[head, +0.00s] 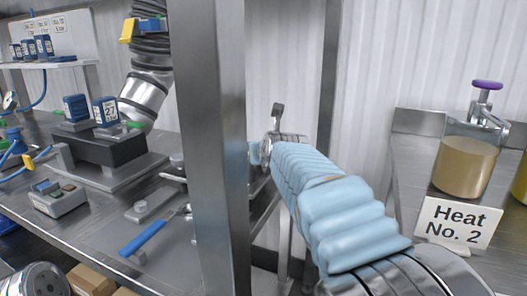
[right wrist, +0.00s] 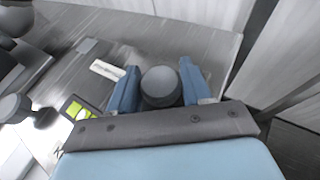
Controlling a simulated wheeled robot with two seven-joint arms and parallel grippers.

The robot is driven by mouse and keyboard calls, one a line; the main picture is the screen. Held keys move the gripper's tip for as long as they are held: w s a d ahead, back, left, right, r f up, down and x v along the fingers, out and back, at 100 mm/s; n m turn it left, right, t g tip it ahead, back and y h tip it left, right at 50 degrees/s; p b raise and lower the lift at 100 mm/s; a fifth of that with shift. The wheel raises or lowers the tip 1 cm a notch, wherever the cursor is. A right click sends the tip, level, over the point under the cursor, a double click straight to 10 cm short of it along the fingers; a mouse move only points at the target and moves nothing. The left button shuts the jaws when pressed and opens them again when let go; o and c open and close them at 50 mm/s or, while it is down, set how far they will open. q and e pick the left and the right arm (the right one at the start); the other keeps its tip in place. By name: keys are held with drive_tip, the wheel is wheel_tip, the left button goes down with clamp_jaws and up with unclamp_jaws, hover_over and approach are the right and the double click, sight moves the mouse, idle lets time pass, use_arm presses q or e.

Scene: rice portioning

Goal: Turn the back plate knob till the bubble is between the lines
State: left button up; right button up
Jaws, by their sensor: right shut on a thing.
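In the right wrist view a dark grey round-topped knob (right wrist: 160,88) stands between the two blue fingers of my right gripper (right wrist: 160,76), which is shut on it. A level vial (right wrist: 78,110) with yellow-green liquid in a dark frame lies to the left of the gripper. Its bubble and lines are too small to tell apart. In the head view my right arm in its light blue sleeve reaches in from the lower right. The steel post hides most of the right gripper and the knob there. My left gripper is not in view.
A steel post (head: 210,150) stands in front of the bench. A second dark knob (right wrist: 12,107) is at the wrist view's left edge. A blue-handled tool (head: 143,238) and grey button box (head: 60,197) lie on the bench. A jar (head: 466,160) and "Heat No. 2" sign (head: 458,222) stand right.

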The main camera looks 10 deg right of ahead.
drive_tip(key=shift+f, duration=0.1)
drive_tip(key=o, duration=1)
drive_tip(key=shift+c, duration=0.2)
drive_tip(key=shift+s, duration=0.1)
drive_tip(key=b+v, duration=0.1)
drive_tip(key=v, duration=1.2)
drive_tip(key=shift+s+r, duration=0.2)
drive_tip(key=shift+s, duration=0.05)
